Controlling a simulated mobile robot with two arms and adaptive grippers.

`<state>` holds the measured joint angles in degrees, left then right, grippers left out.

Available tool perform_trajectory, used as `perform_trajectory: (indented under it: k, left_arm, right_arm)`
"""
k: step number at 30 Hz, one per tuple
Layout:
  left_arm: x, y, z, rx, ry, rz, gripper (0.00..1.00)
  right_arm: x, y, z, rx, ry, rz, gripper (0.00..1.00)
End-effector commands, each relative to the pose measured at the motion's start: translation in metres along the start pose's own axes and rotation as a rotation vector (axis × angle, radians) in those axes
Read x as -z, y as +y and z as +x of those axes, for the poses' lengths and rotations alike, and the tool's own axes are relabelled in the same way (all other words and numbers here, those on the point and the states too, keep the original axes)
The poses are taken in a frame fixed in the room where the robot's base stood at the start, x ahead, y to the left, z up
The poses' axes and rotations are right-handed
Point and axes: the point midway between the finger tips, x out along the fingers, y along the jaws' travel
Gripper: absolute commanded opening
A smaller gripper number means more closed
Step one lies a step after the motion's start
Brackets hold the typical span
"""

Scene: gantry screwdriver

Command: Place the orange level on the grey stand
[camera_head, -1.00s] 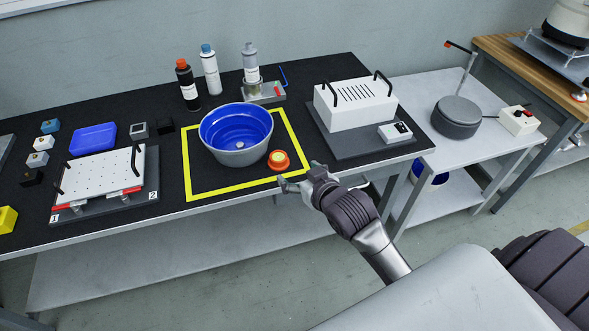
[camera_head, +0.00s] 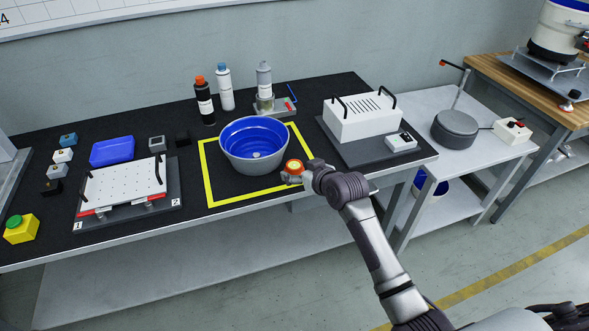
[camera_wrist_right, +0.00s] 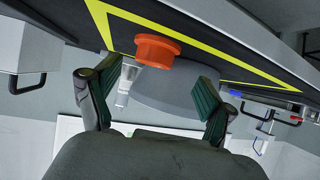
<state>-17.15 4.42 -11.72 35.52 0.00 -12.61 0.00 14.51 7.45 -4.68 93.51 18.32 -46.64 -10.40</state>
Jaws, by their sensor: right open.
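The orange level (camera_head: 294,167) is a small round piece with a pale top. It sits on the black table inside the yellow outline, just right of the blue-lined bowl (camera_head: 255,163). My right gripper (camera_head: 297,178) is open at its near side. In the right wrist view the level (camera_wrist_right: 157,49) shows between and a little beyond the open fingers (camera_wrist_right: 155,95). I cannot tell if they touch it. A grey round block (camera_head: 455,129) with a rod stands on the right side table; I cannot tell whether it is the grey stand. My left gripper is not in view.
The yellow outline (camera_head: 208,178) surrounds the bowl. A white slotted box (camera_head: 362,118) with black handles stands on a dark plate to the right. Bottles stand behind the bowl. A white perforated plate (camera_head: 122,187) and several small cubes are at the left.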

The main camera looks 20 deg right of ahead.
Motion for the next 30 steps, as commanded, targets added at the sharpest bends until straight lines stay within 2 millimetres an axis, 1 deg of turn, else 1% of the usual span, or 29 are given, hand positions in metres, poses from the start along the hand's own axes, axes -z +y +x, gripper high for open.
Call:
perform_trajectory:
  k: [3, 7, 10, 14, 20, 23, 30]
  left_arm:
    - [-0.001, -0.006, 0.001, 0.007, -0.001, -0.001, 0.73]
    - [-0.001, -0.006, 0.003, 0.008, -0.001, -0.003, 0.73]
    - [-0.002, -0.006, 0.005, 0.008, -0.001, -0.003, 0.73]
    - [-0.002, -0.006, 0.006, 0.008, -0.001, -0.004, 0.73]
    - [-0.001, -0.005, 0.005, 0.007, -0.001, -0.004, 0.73]
    - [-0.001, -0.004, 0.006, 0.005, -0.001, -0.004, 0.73]
    - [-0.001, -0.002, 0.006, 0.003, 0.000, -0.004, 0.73]
  right_arm:
    - [0.001, 0.003, 0.011, 0.000, 0.000, 0.001, 0.83]
    - [0.003, 0.008, 0.032, 0.000, 0.000, 0.002, 0.83]
    - [0.002, 0.008, 0.044, -0.001, 0.000, 0.002, 0.83]
    - [0.003, 0.008, 0.051, -0.001, 0.001, 0.000, 0.83]
    - [0.003, 0.008, 0.051, -0.001, 0.001, 0.000, 0.83]
    - [0.003, 0.008, 0.051, -0.001, 0.001, 0.000, 0.68]
    - [0.002, 0.008, 0.051, -0.001, 0.000, 0.000, 0.28]
